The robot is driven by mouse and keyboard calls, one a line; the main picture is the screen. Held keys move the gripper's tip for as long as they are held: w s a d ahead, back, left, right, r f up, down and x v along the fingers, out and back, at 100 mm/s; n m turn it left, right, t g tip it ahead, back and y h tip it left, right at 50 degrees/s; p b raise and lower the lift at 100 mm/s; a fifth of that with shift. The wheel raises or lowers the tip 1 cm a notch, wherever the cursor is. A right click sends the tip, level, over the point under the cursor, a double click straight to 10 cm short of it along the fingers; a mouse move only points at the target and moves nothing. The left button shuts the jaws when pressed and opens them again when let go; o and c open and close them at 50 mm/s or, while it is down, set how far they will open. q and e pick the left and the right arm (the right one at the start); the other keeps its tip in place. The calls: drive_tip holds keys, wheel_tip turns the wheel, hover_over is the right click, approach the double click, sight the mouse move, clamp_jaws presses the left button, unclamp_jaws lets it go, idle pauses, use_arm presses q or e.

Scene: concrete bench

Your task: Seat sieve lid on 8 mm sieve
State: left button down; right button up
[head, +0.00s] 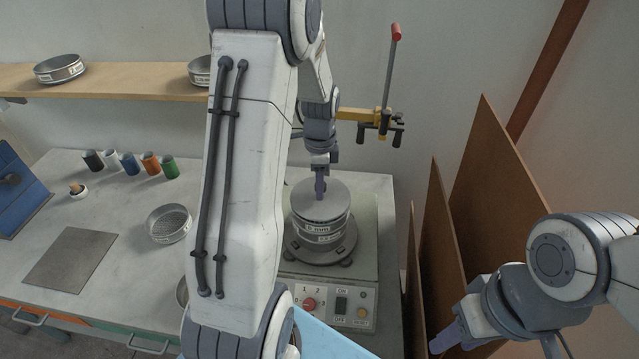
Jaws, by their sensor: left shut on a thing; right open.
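The sieve lid (307,204) is a flat grey disc at the top of the sieve stack, on the shaker. My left gripper (319,188) points down and is shut on the lid at its middle, hiding the grip point. Directly below the lid is the upper sieve (323,227), a metal ring with a white label too small to read surely; it may be the 8 mm sieve. I cannot tell whether the lid touches its rim or is slightly above. My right gripper (447,340) is open and empty at the lower right, far from the stack.
The shaker (370,262) has a front control panel. A loose sieve (168,224), a grey mat (72,260) and several coloured cups (131,166) are on the bench at left. Sieves stand on the shelf (130,75). Brown boards (500,185) lean at right.

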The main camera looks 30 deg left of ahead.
use_arm(q)
drive_tip(key=shift+f+b, duration=0.35)
drive_tip(key=shift+f, duration=0.25)
idle(0.6)
drive_tip(key=shift+c, duration=2.3)
unclamp_jaws()
wheel_tip(320, 180, up, 10)
drive_tip(key=shift+r+b, duration=0.25)
drive_tip(key=shift+b, duration=0.95)
drive_tip(key=shift+d, duration=0.1)
drive_tip(key=s+d+f+n+b, duration=0.15)
drive_tip(key=s+d, duration=0.25)
drive_tip(key=d, duration=0.6)
drive_tip(key=s+d+f+b, duration=0.15)
drive_tip(key=s+d, duration=0.35)
drive_tip(key=d, duration=0.5)
drive_tip(key=s+d+f+n+b, duration=0.1)
drive_tip(key=s+d+f, duration=0.1)
drive_tip(key=s, duration=0.5)
drive_tip(key=s+d+f+n+h, duration=0.1)
drive_tip(key=s+d+f, duration=0.1)
drive_tip(key=s+d, duration=0.2)
drive_tip(key=s, duration=0.2)
drive_tip(key=shift+s+d+f+n+b, duration=0.15)
drive_tip(key=shift+s+n+b, duration=0.2)
drive_tip(key=shift+b, duration=0.05)
